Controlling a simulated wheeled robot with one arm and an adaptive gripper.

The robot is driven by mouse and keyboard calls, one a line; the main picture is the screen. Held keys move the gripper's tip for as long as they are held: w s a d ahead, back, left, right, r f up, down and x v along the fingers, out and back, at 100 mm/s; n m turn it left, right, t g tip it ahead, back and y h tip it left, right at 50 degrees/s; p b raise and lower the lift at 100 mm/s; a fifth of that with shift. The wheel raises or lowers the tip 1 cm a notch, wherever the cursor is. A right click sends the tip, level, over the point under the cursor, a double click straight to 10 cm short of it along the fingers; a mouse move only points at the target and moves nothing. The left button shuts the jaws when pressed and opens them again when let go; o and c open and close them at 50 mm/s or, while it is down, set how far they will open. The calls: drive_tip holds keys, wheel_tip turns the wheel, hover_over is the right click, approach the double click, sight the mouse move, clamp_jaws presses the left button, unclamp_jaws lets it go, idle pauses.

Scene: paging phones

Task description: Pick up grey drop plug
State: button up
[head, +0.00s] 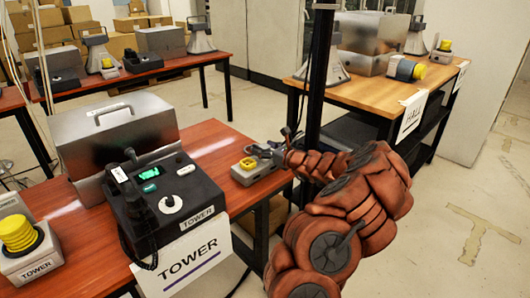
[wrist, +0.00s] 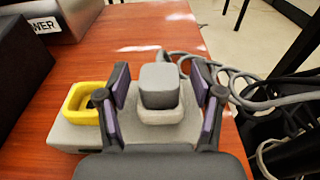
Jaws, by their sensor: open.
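The grey drop plug (wrist: 160,84) is a small rounded block standing on a pale grey base (wrist: 75,133) in the wrist view. A yellow square ring (wrist: 91,101) sits on the same base to its left. My gripper (wrist: 160,76) is open, with a purple-padded finger on each side of the plug. Gaps show between the pads and the plug. In the head view my gripper (head: 264,152) is over the base (head: 250,177) near the table's right edge, and it largely hides the plug. The yellow ring (head: 247,163) shows beside it.
The red-brown table (head: 215,150) also holds a black TOWER phone unit (head: 165,205), a metal case (head: 110,135) and a yellow-topped button box (head: 20,240). Grey cable (wrist: 265,90) lies right of the plug. A black post (head: 318,80) stands close behind my arm.

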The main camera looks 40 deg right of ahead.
sight(265, 147)
drive_tip(key=c, duration=1.3)
drive_tip(key=shift+o, duration=0.2)
drive_tip(key=shift+r, duration=0.1)
drive_tip(key=shift+r, duration=1.55)
drive_tip(key=shift+s+a+r, duration=0.1)
drive_tip(key=shift+s+r, duration=0.15)
drive_tip(key=s+a+r+b, duration=0.1)
drive_tip(key=s+a, duration=0.7)
drive_tip(key=s, duration=0.5)
drive_tip(key=shift+s, duration=0.15)
